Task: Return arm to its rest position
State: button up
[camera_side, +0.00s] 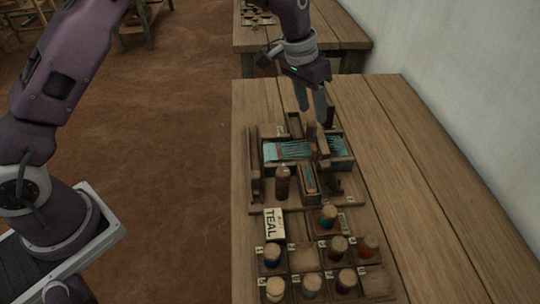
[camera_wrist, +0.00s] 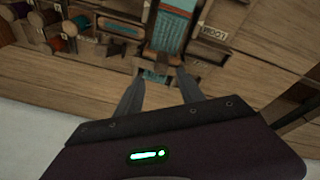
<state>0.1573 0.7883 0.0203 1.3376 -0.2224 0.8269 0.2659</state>
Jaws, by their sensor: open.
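My gripper (camera_side: 312,104) is open and empty, pointing down above the back part of the small loom (camera_side: 340,148) in the side view. In the wrist view, the fingers of my gripper (camera_wrist: 159,92) are spread apart with nothing between them. The loom carries teal threads (camera_side: 285,151), with a reddish band among them; the teal cloth also shows in the wrist view (camera_wrist: 174,27). From the side view I cannot tell exactly how high the fingertips are above the loom.
The loom stands on a wooden table (camera_side: 430,210) beside a white wall (camera_side: 440,60). In front are a rack of several thread spools (camera_side: 338,248) and a card reading TEAL (camera_side: 274,223). A brown spool (camera_side: 282,183) stands at the loom's left front. The table's right side is clear.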

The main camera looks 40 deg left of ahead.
jog(key=s+a+r+n+t, duration=0.1)
jog(key=s+a+r, duration=0.2)
jog(key=s+r, duration=0.55)
jog(key=s+a+r+n+t, duration=0.1)
jog(key=s+a+r, duration=0.3)
jog(key=s+r, duration=0.45)
jog(key=s+a+f+y, duration=0.1)
jog(key=s+a, duration=0.1)
jog(key=s, duration=0.8)
jog(key=s+a+f+n+t+y, duration=0.1)
jog(key=s+a, duration=0.1)
jog(key=s, duration=0.7)
jog(key=shift+s+f+t, duration=0.15)
jog(key=shift+s+t, duration=0.15)
jog(key=shift+s, duration=0.1)
